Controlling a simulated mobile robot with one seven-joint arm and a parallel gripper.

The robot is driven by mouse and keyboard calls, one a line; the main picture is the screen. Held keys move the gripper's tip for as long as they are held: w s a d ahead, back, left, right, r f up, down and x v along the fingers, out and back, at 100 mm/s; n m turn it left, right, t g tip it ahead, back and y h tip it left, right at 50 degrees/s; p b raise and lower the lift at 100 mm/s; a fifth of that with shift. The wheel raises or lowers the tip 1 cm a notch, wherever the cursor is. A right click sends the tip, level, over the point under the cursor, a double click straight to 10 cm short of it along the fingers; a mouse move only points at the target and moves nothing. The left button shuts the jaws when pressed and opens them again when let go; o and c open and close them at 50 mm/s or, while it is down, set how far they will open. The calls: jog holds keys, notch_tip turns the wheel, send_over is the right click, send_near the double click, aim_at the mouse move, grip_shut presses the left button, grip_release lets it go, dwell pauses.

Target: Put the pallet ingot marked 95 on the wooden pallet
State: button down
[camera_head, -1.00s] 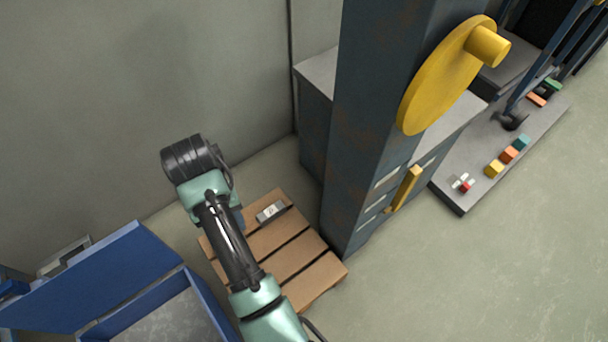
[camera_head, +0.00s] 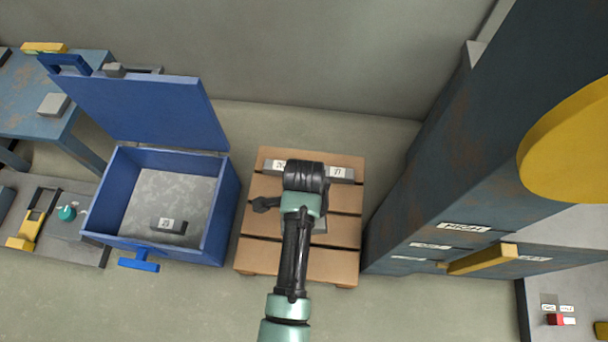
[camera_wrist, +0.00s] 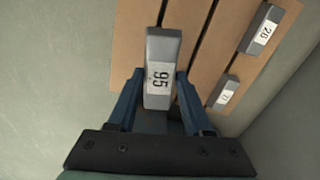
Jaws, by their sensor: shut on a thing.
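The ingot marked 95 (camera_wrist: 160,72) is a grey bar with a white label, held between the two blue fingers of my gripper (camera_wrist: 159,78) in the wrist view. The wooden pallet (camera_head: 257,258) lies on the floor in the middle of the head view, with my arm over it. The pallet's slats (camera_wrist: 203,20) show beneath the ingot in the wrist view. I cannot tell whether the ingot touches them. In the head view my wrist hides the fingers and most of the held ingot.
Two other labelled ingots (camera_wrist: 262,30) (camera_wrist: 223,93) lie on the pallet near its wall side. An open blue box (camera_head: 117,190) stands left of the pallet with a labelled ingot (camera_head: 169,225) inside. A dark cabinet (camera_head: 425,205) stands close at the right.

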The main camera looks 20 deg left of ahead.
jog(key=f, duration=0.1)
jog(key=s+f+m+b, duration=0.1)
jog(key=f+m, duration=0.1)
jog(key=shift+s+a+f, duration=0.3)
jog(key=shift+a+f, duration=0.05)
notch_tip(320, 180, down, 10)
jog(key=b, duration=0.8)
jog(key=shift+r, duration=0.3)
jog(key=shift+c, duration=1.6)
grip_release()
notch_tip(320, 180, up, 12)
jog(key=p, duration=0.8)
jog(key=shift+p, duration=0.35)
